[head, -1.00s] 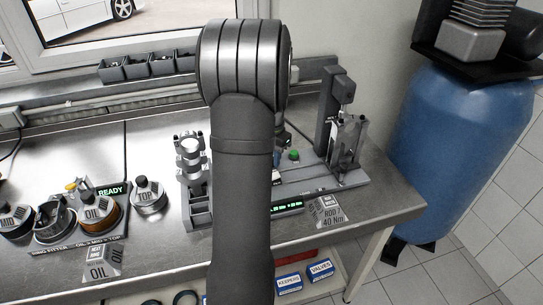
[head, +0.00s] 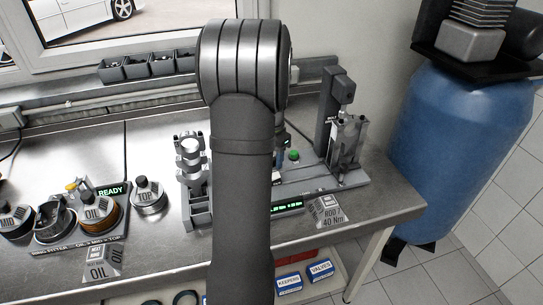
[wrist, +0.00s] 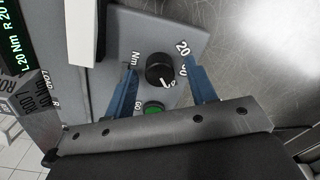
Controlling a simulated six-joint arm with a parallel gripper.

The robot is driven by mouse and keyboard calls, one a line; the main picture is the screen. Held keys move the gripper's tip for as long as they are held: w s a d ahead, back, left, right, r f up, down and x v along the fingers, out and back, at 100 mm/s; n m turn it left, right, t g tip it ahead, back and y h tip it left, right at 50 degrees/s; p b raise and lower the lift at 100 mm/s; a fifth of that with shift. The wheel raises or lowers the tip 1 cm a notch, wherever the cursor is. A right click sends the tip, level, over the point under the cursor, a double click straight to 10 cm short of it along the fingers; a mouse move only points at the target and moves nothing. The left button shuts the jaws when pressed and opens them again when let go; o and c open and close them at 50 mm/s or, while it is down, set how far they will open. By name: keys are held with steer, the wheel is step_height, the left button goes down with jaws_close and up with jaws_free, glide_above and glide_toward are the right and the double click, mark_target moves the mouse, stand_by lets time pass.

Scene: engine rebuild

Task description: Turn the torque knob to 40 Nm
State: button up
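The black torque knob (wrist: 159,68) sits on a grey panel (wrist: 140,28) in the wrist view. A white mark shows on its lower edge. The number 20 stands at its upper right; the other numbers are partly covered, so I cannot tell the exact setting. My gripper (wrist: 160,78) is open, with one blue finger on each side of the knob and gaps between; nothing is held. The display (wrist: 15,38) shows L 20 Nm and R 20; it also shows in the head view (head: 287,207). In the head view my arm hides the knob and most of the gripper.
A green GO button (wrist: 153,107) is just below the knob, between the fingers. A card (head: 328,211) reading ROD 7, 40 Nm stands at the bench's front. A tall grey fixture (head: 345,125) stands right of the panel. Piston parts and a ring fitter (head: 75,245) are at left.

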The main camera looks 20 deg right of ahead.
steer(key=shift+r, duration=0.1)
step_height(320, 180, up, 17)
steer(key=shift+s+r, duration=0.15)
steer(key=shift+s, duration=0.05)
stand_by(0.3)
steer(key=shift+d, duration=0.1)
steer(key=f, duration=1.7)
steer(key=shift+w+f, duration=0.2)
steer(key=shift+f, duration=0.1)
